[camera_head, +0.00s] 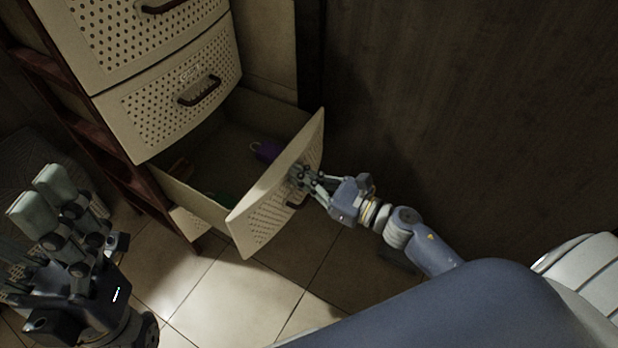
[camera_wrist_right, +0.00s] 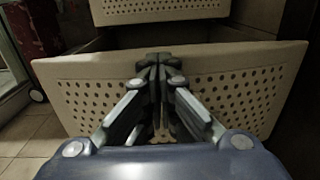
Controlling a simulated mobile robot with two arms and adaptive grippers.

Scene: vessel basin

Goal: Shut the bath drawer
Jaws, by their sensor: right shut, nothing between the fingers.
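The bath drawer is the pulled-out lower drawer of a cream cabinet; its perforated front (camera_head: 268,205) stands well out from the cabinet. A purple item (camera_head: 266,150) and a green item lie inside it. My right gripper (camera_head: 298,176) is shut and empty at the drawer front, near its top edge and dark handle (camera_head: 298,203). In the right wrist view the shut fingers (camera_wrist_right: 158,62) are at the middle of the drawer front (camera_wrist_right: 90,90); whether they touch it is hard to tell. My left gripper (camera_head: 40,200) is raised at the lower left, its fingers apart, away from the drawer.
Closed drawers with dark handles (camera_head: 200,91) sit above the open one. A dark wall (camera_head: 450,110) stands close on the right. A reddish-brown frame (camera_head: 95,130) runs along the cabinet's left side. The tiled floor (camera_head: 225,300) in front is clear.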

